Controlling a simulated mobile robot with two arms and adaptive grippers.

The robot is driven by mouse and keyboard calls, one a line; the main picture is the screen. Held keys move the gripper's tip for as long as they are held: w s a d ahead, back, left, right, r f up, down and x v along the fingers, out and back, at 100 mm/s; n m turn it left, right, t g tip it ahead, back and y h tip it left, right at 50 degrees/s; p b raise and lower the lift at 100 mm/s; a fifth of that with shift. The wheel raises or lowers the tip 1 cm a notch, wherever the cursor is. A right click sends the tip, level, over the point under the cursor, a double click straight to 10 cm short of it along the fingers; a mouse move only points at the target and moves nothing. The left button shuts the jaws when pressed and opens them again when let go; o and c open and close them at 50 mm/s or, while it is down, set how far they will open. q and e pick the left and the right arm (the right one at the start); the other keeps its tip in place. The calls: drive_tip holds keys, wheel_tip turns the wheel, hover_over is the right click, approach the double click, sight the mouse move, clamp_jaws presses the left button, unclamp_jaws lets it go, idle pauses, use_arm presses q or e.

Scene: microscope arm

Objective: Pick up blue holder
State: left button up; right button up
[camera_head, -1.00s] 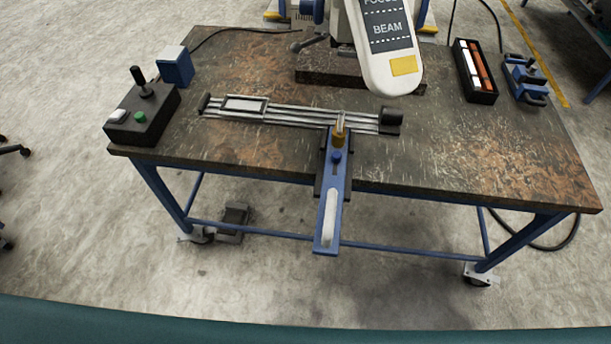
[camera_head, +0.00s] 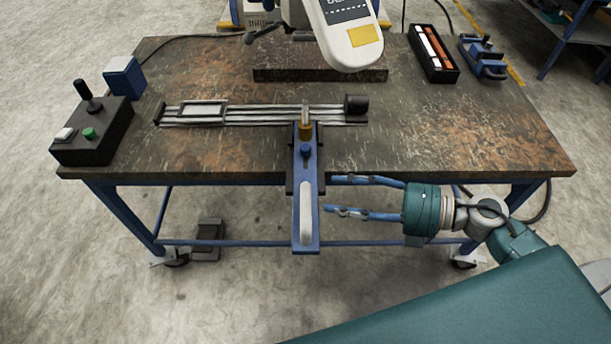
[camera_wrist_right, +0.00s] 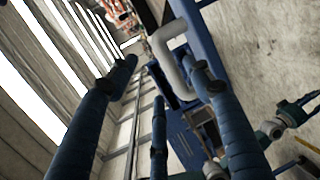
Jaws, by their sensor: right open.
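The blue holder (camera_head: 312,228) is a long blue bar with a white handle, clamped at the front edge of the table and sticking out toward me. Its white handle (camera_head: 306,210) also shows as a bent white bar in the right wrist view (camera_wrist_right: 172,40). My right gripper (camera_head: 333,196) is open and empty, its fingers pointing left just to the right of the holder, below table height in the picture. In the right wrist view its spread fingers (camera_wrist_right: 162,75) point toward the handle; contact cannot be seen. My left gripper is not in view.
The table (camera_head: 440,125) carries a rail slide (camera_head: 260,113), a black control box (camera_head: 92,135), a blue box (camera_head: 124,77), a black tray (camera_head: 435,55) and a blue clamp (camera_head: 483,58). A white microscope head (camera_head: 350,50) hangs over the back.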

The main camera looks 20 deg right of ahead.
sight(308, 194)
drive_tip(key=x, duration=0.3)
drive_tip(key=shift+w, duration=0.15)
drive_tip(key=p+x, duration=0.2)
drive_tip(key=x, duration=0.2)
drive_tip(key=shift+w, duration=0.1)
drive_tip(key=shift+w+a+f, duration=0.25)
drive_tip(key=shift+a, duration=0.2)
clamp_jaws()
drive_tip(key=shift+r, duration=0.15)
